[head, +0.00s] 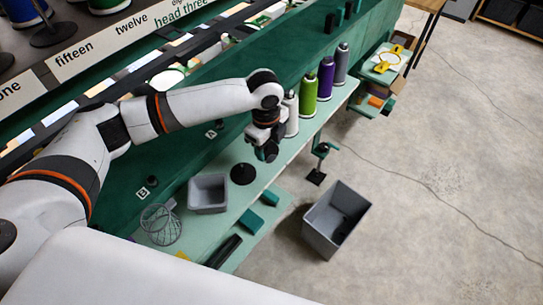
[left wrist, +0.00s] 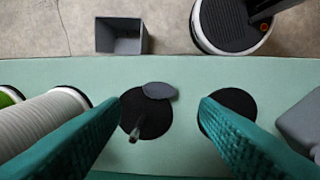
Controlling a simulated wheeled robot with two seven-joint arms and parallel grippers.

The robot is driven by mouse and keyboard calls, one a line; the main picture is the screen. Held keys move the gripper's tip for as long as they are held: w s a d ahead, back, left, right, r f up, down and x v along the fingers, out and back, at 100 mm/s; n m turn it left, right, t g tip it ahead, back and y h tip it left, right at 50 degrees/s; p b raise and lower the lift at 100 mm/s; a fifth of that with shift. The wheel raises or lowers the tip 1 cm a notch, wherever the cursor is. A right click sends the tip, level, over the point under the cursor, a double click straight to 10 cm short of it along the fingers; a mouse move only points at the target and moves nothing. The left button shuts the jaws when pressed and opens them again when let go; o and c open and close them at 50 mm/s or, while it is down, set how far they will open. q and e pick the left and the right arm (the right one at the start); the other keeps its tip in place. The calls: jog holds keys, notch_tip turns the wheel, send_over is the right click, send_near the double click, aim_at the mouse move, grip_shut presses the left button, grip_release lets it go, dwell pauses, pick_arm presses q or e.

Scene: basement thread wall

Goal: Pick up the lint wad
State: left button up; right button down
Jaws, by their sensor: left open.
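A small flat grey oval (left wrist: 160,91), which looks like the lint wad, shows in the left wrist view. It overlaps the far edge of a black disc (left wrist: 146,118) with a short peg on the pale green shelf (left wrist: 185,72). My left gripper (left wrist: 159,104) is open, with its teal fingers on either side of that disc and oval, and nothing is held. I cannot tell its height above the shelf. In the head view my left gripper (head: 267,152) is over the shelf beside the white cone, and the grey oval is not visible there. My right gripper is not in view.
White (head: 291,115), green (head: 308,95), purple (head: 326,77) and grey (head: 341,62) thread cones stand along the shelf. A grey bin (head: 208,194) and a wire basket (head: 160,225) stand nearer. Another grey bin (head: 320,240) is on the floor. Another black disc (head: 243,174) lies on the shelf.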

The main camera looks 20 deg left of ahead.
aim_at(271, 158)
pick_arm(q)
jog(key=f, duration=0.2)
jog(key=f+p, duration=0.1)
jog(key=f, duration=0.1)
jog(key=shift+d, duration=0.35)
jog(key=c, duration=1.1)
jog(key=shift+o, duration=0.2)
